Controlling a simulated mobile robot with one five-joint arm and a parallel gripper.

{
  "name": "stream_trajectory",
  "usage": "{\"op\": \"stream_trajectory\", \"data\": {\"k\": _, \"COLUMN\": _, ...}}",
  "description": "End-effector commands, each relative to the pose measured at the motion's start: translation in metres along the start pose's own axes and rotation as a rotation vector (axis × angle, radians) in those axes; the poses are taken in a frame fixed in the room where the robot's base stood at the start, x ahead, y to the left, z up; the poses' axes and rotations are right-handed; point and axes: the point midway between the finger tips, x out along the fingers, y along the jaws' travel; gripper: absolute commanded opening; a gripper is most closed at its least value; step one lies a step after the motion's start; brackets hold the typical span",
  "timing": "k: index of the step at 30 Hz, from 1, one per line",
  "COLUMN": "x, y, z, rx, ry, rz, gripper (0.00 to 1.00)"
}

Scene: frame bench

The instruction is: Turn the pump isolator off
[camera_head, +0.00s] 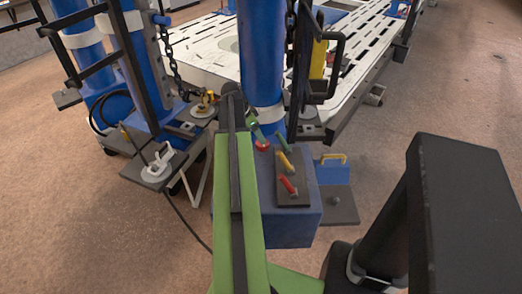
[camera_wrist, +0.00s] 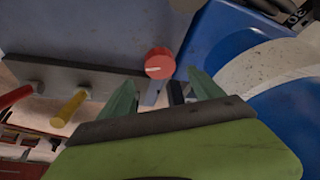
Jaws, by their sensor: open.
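A round red knob (camera_wrist: 159,63) with a white pointer mark, which looks like the rotary isolator, sits on a blue-grey box. The mark lies roughly sideways in the wrist view. No label is readable. The knob also shows in the head view (camera_head: 261,145), on top of the blue box (camera_head: 297,229). My gripper (camera_wrist: 165,90) is open, with its green fingers apart and nothing between them. The knob appears just beyond the fingertips, near the gap, and I see no grip on it. In the head view my green arm partly hides the box.
Beside the knob, a dark plate carries a red lever (camera_head: 289,185), a yellow lever (camera_head: 284,161) and a green lever (camera_head: 283,143). A blue column (camera_head: 260,55) rises behind the box. A chain (camera_head: 168,52) and black frame stand left. Open floor lies right.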

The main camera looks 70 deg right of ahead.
Motion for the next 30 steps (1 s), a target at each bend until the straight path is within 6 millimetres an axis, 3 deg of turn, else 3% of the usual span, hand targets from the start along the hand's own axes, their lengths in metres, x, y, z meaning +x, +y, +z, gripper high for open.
{"op": "stream_trajectory", "data": {"k": 1, "x": 0.021, "y": -0.001, "z": 0.004, "rx": 0.001, "ry": 0.000, "rz": 0.000, "gripper": 0.76}}
{"op": "stream_trajectory", "data": {"k": 7, "x": 0.060, "y": -0.001, "z": 0.003, "rx": 0.000, "ry": 0.000, "rz": 0.000, "gripper": 0.76}}
{"op": "stream_trajectory", "data": {"k": 11, "x": 0.069, "y": -0.001, "z": 0.002, "rx": -0.001, "ry": 0.000, "rz": -0.001, "gripper": 0.76}}
{"op": "stream_trajectory", "data": {"k": 19, "x": 0.067, "y": -0.001, "z": 0.001, "rx": -0.002, "ry": 0.000, "rz": -0.001, "gripper": 0.74}}
{"op": "stream_trajectory", "data": {"k": 30, "x": 0.067, "y": -0.001, "z": 0.001, "rx": -0.003, "ry": 0.000, "rz": -0.001, "gripper": 0.26}}
